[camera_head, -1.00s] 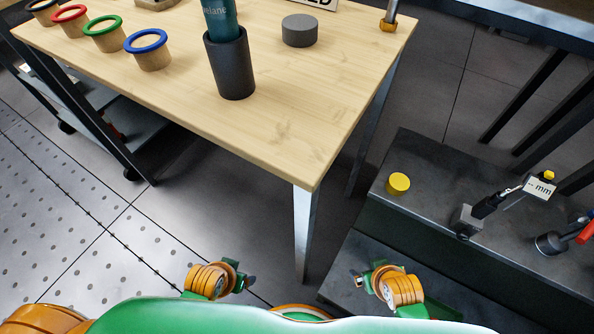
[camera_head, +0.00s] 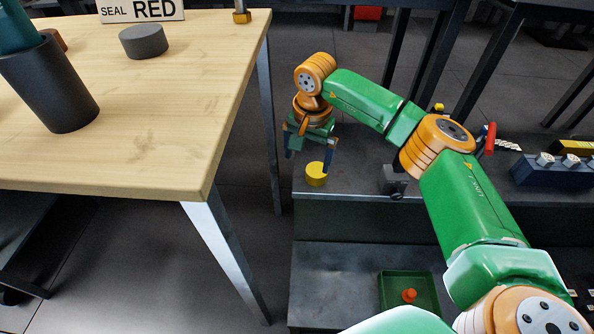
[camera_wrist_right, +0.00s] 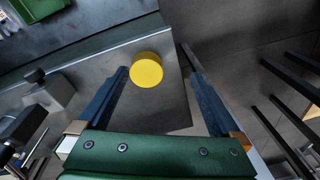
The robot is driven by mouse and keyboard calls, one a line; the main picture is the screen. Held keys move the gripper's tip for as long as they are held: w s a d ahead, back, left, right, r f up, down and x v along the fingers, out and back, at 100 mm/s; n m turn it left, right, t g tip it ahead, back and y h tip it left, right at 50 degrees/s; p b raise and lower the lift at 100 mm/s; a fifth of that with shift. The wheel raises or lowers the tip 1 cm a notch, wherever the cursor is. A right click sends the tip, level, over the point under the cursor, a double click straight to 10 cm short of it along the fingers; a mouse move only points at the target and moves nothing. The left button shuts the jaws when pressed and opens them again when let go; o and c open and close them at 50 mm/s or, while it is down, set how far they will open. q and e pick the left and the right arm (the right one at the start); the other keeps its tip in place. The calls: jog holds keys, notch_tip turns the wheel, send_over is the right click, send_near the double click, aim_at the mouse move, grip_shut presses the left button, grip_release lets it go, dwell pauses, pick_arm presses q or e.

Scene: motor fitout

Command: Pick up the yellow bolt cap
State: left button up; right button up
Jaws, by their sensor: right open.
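The yellow bolt cap (camera_head: 316,175) is a short round disc on the dark grey bench, near its left end beside the wooden table. My right gripper (camera_head: 310,158) is just above it, pointing down, with its fingers apart and nothing held. In the right wrist view the cap (camera_wrist_right: 146,69) shows beyond the finger tips, closer to the left finger, and the open gripper (camera_wrist_right: 155,65) frames it. I cannot tell whether a finger touches the cap. My left gripper is not in view.
The wooden table (camera_head: 150,150) stands left of the bench, bearing a dark cup (camera_head: 50,85), a grey cylinder (camera_head: 144,41) and a "SEAL RED" sign (camera_head: 142,10). A grey clamp-like block (camera_head: 393,180) stands right of the cap. A green tray (camera_head: 388,301) with an orange piece lies on the lower shelf.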

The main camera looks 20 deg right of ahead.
aim_at(317, 170)
jog(key=d, duration=0.1)
jog(key=d+h, duration=0.1)
jog(key=d, duration=0.1)
jog(key=shift+s+f+b, duration=0.1)
jog(key=shift+f+b, duration=0.1)
jog(key=shift+b, duration=0.2)
jog(key=f, duration=0.1)
jog(key=f+b, duration=0.1)
jog(key=f, duration=0.1)
jog(key=f+b, duration=0.1)
jog(key=f, duration=0.1)
jog(key=shift+w+f, duration=0.1)
jog(key=shift+w, duration=0.25)
jog(key=shift+f, duration=0.25)
pick_arm(q)
jog(key=w+r, duration=0.2)
jog(key=r, duration=0.1)
jog(key=w+r, duration=0.1)
jog(key=shift+d+r, duration=0.25)
jog(key=shift+d, duration=0.1)
pick_arm(e)
jog(key=shift+r, duration=0.1)
jog(key=c, duration=1.3)
